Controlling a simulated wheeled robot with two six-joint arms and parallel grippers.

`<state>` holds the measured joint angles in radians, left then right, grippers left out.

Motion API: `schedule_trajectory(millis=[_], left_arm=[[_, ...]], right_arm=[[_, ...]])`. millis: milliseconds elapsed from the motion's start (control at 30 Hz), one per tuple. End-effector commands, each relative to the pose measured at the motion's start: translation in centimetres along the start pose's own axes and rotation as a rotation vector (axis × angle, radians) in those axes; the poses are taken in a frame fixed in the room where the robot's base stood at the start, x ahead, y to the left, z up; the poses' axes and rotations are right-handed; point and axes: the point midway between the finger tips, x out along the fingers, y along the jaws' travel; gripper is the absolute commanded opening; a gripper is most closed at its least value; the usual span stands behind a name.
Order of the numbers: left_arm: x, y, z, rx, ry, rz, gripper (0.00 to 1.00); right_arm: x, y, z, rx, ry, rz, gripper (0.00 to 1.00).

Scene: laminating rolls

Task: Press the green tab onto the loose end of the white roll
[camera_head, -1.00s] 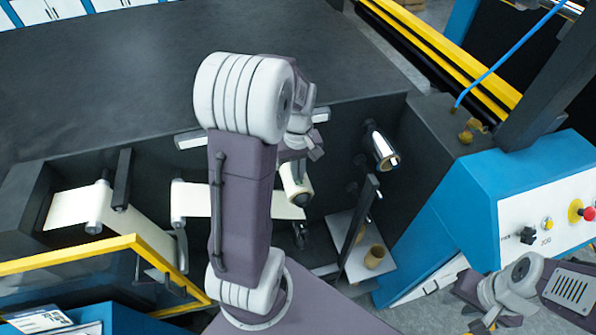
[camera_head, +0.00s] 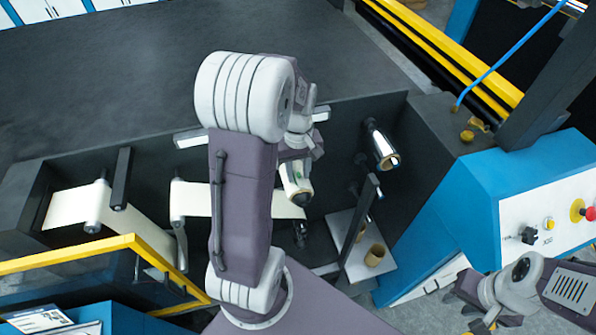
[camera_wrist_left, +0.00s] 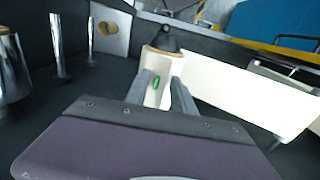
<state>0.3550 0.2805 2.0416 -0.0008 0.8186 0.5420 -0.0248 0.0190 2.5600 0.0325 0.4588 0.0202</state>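The white roll (camera_head: 296,188) sits on its spindle inside the machine, just right of my left arm. Its white web runs left, partly behind that arm. In the left wrist view the roll (camera_wrist_left: 151,69) and its broad white web (camera_wrist_left: 240,95) lie beyond the fingers. The small green tab (camera_wrist_left: 156,83) shows against the roll's white surface between the fingers. My left gripper (camera_wrist_left: 161,82) has its fingers apart, with the tab visible in the gap. Whether the tab is fully flat cannot be told. My right gripper (camera_head: 480,324) is low at the right, its fingertips unclear.
A shiny metal roller (camera_head: 381,150) stands right of the white roll. A dark post (camera_head: 358,218) and a shelf with a cardboard core (camera_head: 375,256) stand below it. The yellow-edged guard (camera_head: 90,250) is at left. The blue control panel (camera_head: 545,215) is at right.

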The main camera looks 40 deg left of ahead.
Motion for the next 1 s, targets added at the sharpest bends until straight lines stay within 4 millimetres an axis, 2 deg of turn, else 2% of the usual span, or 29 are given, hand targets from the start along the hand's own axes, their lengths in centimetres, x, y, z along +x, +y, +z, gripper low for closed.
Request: schedule_trajectory(millis=[167,500,600,733,1000], left_arm=[[-0.5,0.0,-0.1,0.0,0.002,0.001,0.3],[-7.3,0.1,-0.1,0.0,0.005,0.003,0.3],[-8.5,0.1,-0.1,0.0,0.002,0.001,0.3],[-9.1,0.0,0.0,0.0,0.0,0.0,0.3],[-9.0,0.1,0.1,0.005,0.0,0.0,0.3]], right_arm=[[0.2,0.0,0.0,0.0,0.0,0.0,0.31],[1.3,0.0,0.1,0.0,0.0,0.0,0.31],[1.4,0.0,0.1,0.0,0.0,0.0,0.31],[1.4,0.0,0.1,0.0,0.0,0.0,0.31],[1.4,0.0,0.1,0.0,0.0,0.0,0.31]])
